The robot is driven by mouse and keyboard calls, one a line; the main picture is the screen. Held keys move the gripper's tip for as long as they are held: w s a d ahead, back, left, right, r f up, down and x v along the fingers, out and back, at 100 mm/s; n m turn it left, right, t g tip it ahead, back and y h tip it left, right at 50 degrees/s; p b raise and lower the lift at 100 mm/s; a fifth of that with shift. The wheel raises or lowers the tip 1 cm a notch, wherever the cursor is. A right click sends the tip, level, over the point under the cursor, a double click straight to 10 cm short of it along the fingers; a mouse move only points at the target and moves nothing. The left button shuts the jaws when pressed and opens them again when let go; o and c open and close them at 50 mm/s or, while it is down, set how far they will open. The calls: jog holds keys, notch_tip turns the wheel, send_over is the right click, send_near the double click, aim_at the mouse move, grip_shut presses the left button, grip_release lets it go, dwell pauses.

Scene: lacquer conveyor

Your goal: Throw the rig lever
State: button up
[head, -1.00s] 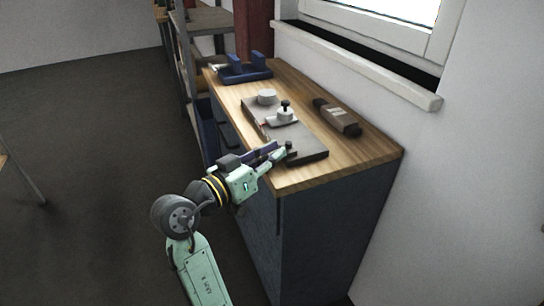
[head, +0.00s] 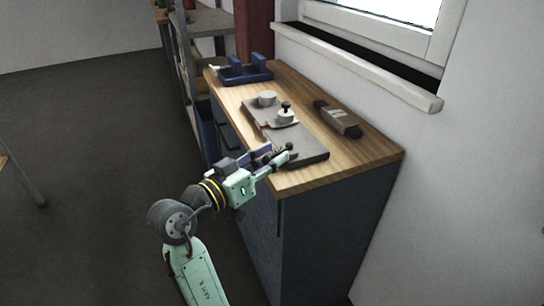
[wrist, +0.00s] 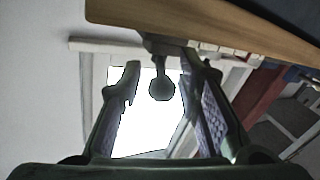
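The rig is a grey plate (head: 312,152) on the wooden bench top. It carries a pale round disc (head: 267,98) and a pale round piece with a black knob (head: 286,107). A small dark knob (head: 289,147) shows at the plate's near end, close to my fingertips. My gripper (head: 276,157) is at that near edge with its fingers apart. In the wrist view a ball-ended lever (wrist: 161,89) stands between my open fingers (wrist: 162,85), with a visible gap on each side. I cannot tell which way the lever is thrown.
A blue tray (head: 246,74) stands at the far end of the bench (head: 357,159). A dark brown device (head: 338,118) lies right of the plate. The window sill (head: 360,68) and wall bound the right side. Shelving (head: 208,20) stands behind; open floor lies left.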

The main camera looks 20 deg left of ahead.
jog(key=v, duration=1.1)
jog(key=shift+s, duration=0.2)
jog(key=shift+c, duration=0.3)
